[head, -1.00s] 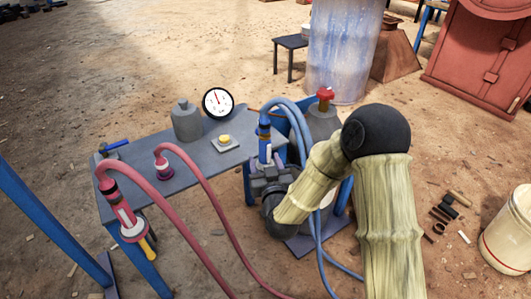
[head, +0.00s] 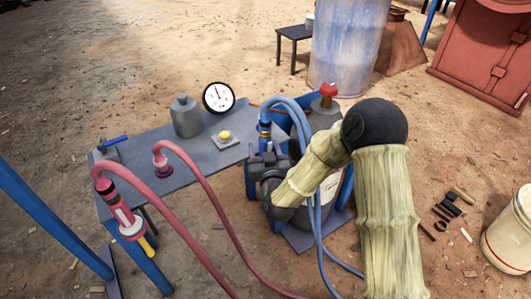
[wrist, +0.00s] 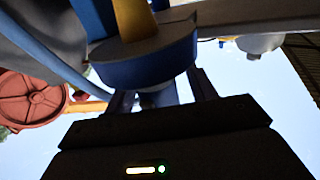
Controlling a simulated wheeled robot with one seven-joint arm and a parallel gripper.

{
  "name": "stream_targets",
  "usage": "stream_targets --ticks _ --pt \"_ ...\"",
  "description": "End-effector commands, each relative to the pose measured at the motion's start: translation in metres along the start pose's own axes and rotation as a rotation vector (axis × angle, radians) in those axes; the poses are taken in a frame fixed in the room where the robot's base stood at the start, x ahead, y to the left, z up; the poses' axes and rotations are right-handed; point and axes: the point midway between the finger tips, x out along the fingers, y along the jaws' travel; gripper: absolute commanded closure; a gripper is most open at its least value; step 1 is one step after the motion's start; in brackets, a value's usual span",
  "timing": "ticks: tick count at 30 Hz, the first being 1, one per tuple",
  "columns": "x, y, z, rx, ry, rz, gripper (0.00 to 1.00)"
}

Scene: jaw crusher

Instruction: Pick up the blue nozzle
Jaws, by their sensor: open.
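The blue nozzle (head: 264,131) stands upright at the right end of the grey table, with a blue hose looping from its top. My gripper (head: 266,158) is in front of it in the head view and hides its lower part. In the wrist view, a wide blue collar (wrist: 145,62) with a yellow part above it, apparently the nozzle, is very close to my gripper (wrist: 160,95). The fingers show as dark shapes on either side below the collar. They are apart, and I cannot tell whether they touch the nozzle.
The grey table (head: 195,152) also bears a grey bottle (head: 185,118), a round gauge (head: 218,97) and a yellow button (head: 224,135). A red nozzle (head: 126,218) hangs at the table's left side on a red hose. A red-valved cylinder (head: 325,105) stands behind my gripper.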

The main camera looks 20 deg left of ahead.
Motion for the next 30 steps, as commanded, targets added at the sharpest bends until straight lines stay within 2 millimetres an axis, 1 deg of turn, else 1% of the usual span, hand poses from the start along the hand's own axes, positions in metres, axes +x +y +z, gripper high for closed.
stream_targets --ticks 4,5,6,8,12,13,20,23,26,30 --pt "0.0 0.0 0.0 0.0 0.0 0.0 0.44" --pt "0.0 0.0 0.0 0.0 0.0 0.0 0.46" --pt "0.0 0.0 0.0 0.0 0.0 0.0 0.54" --pt "0.0 0.0 0.0 0.0 0.0 0.0 0.66" --pt "0.0 0.0 0.0 0.0 0.0 0.0 0.93" --pt "0.0 0.0 0.0 0.0 0.0 0.0 0.99" --pt "0.0 0.0 -0.002 0.0 0.002 0.0 0.99" --pt "0.0 0.0 -0.007 0.0 0.003 0.0 0.99" --pt "0.0 0.0 -0.017 -0.001 0.004 0.0 0.99" --pt "0.0 0.0 -0.044 -0.001 0.006 -0.001 0.99"
